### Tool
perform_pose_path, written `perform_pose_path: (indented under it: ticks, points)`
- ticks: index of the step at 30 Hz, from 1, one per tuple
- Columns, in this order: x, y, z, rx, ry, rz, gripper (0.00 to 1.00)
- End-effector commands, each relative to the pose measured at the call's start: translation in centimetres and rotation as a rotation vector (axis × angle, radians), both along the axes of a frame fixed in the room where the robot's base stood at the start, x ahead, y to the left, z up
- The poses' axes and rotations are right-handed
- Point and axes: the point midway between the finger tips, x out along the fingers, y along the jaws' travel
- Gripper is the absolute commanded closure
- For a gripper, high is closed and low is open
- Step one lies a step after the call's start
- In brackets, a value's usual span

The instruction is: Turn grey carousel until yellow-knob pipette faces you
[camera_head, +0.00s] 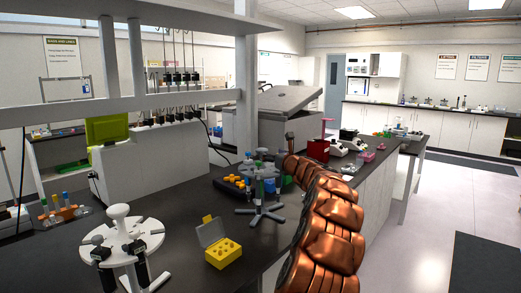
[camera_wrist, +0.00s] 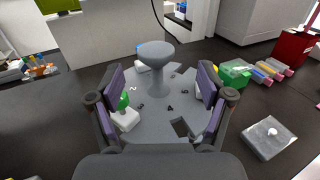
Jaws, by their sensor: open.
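The grey carousel (camera_wrist: 155,112) fills the middle of the wrist view, a numbered disc with a central grey post and round top (camera_wrist: 156,52). A green-knob pipette (camera_wrist: 123,102) with a white body sits at its left side. My gripper (camera_wrist: 161,78) is open above the disc, its purple-padded fingers apart on either side of the post. Part of a pale body shows by the right finger, mostly hidden. A small yellow patch (camera_wrist: 214,69) shows behind that finger; I cannot tell whether it is the yellow-knob pipette. My gripper is not discernible in the head view.
A white carousel (camera_head: 146,228) with dark pipettes stands front left on the black bench, beside a yellow box (camera_head: 224,254). A grey-footed stand (camera_head: 263,213) is near my arm. A green box (camera_wrist: 234,73), red box (camera_wrist: 292,46) and grey block (camera_wrist: 270,140) lie to the right.

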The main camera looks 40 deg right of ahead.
Motion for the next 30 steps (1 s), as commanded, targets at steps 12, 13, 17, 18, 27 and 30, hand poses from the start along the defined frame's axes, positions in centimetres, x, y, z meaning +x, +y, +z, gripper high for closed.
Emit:
perform_pose_path:
  ticks: [12, 13, 17, 18, 27, 30]
  points:
    - [3.6, -0.8, 0.1, -0.003, 0.004, 0.005, 0.21]
    - [3.8, -0.9, 0.1, -0.004, 0.003, 0.004, 0.21]
    - [4.8, -1.2, 0.3, -0.006, 0.001, 0.005, 0.21]
    - [5.0, -1.4, 0.3, -0.007, 0.002, 0.003, 0.21]
    - [6.6, -2.0, 0.2, -0.006, 0.001, 0.003, 0.21]
    - [6.8, -2.0, 0.2, -0.005, 0.001, 0.003, 0.21]
